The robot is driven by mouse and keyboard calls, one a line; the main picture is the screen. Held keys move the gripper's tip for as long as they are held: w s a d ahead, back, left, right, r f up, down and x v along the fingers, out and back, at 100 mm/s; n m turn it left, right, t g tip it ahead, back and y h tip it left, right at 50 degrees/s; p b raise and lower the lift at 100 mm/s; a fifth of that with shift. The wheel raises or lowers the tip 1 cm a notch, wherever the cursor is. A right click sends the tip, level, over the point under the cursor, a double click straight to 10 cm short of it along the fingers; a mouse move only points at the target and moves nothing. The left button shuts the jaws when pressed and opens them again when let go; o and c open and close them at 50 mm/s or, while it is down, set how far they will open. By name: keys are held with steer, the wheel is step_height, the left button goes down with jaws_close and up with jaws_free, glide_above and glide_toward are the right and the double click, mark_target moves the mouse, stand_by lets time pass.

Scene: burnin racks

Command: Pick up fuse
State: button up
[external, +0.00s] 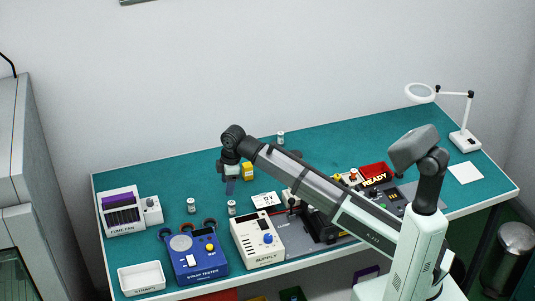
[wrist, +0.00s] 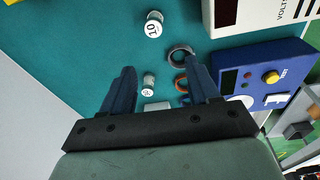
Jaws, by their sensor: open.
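Several small white cylinders with grey ends, which look like fuses, stand on the teal bench. In the external view one (external: 191,206) is behind the strap tester, another (external: 231,208) is by the supply, and a third (external: 280,138) is near the back edge. In the wrist view a cylinder marked "10" (wrist: 153,29) is near the top. A smaller-looking one (wrist: 149,80) shows between my fingers, its marking too small to read. My gripper (external: 230,188) is open and empty above the bench; its dark blue fingers (wrist: 163,85) show apart in the wrist view, touching nothing.
The blue strap tester (external: 195,258) and the white supply (external: 258,240) stand at the front. Ring-shaped straps (wrist: 181,53) lie beside the tester. The fume fan (external: 125,212) is at left, a yellow block (external: 248,171) behind my gripper.

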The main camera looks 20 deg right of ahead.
mark_target(232, 203)
steer(key=shift+m+g, duration=0.3)
steer(key=shift+m, duration=0.3)
steer(key=shift+w+d+f, duration=0.2)
steer(key=shift+f, duration=2.05)
steer(key=shift+w+d+f, duration=0.15)
steer(key=shift+w+f, duration=0.05)
steer(key=shift+f, duration=2.1)
steer(key=shift+w+d+f, duration=0.2)
steer(key=shift+f, duration=2.05)
jaws_close()
steer(key=shift+r, duration=0.1)
